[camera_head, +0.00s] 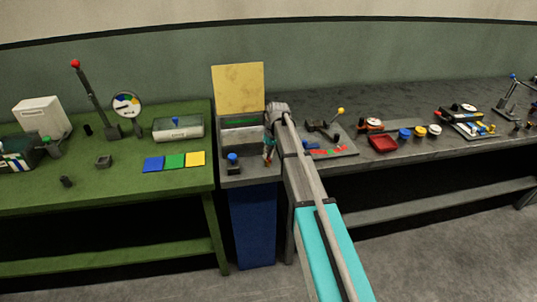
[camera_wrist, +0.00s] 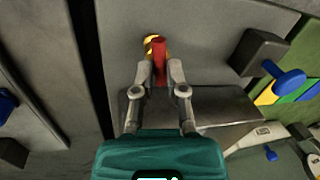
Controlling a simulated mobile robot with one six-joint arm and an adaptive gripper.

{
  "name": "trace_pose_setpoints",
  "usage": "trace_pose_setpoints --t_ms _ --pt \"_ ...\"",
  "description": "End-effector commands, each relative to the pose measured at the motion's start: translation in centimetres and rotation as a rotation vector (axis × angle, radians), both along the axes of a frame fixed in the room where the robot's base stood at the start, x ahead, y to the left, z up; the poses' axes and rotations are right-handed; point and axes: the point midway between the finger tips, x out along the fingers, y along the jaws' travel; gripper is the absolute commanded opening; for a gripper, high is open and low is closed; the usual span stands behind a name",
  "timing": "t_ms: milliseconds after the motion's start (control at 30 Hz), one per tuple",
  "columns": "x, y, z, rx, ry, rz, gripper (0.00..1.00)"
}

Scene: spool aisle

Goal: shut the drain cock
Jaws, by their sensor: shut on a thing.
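The drain cock shows in the wrist view as a brass-yellow body (camera_wrist: 152,43) with a red lever (camera_wrist: 160,60) in front of it. My gripper (camera_wrist: 160,79) is shut on the red lever, with one finger on each side. The lever points along the line of the fingers, and most of the body is hidden behind it. In the head view my gripper (camera_head: 269,149) is at the right of the narrow grey stand, and a bit of red shows at its tip. I cannot tell the cock's open or shut position.
A block with a blue knob (camera_head: 233,158) stands left of my gripper. A yellow panel (camera_head: 238,88) rises behind, and a blue bin (camera_head: 252,225) is below. A green table (camera_head: 120,185) with coloured tiles lies left. A grey bench with a red tray (camera_head: 383,143) lies right.

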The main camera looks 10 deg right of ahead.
Motion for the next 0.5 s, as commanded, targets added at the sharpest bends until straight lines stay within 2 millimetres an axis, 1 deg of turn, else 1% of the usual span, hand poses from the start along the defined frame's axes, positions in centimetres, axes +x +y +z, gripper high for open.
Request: trace_pose_setpoints --t_ms 200,500 --pt "-0.17 -0.05 -0.02 0.000 0.001 -0.143 0.00" --pt "-0.18 -0.07 -0.02 0.001 0.002 -0.233 0.00"
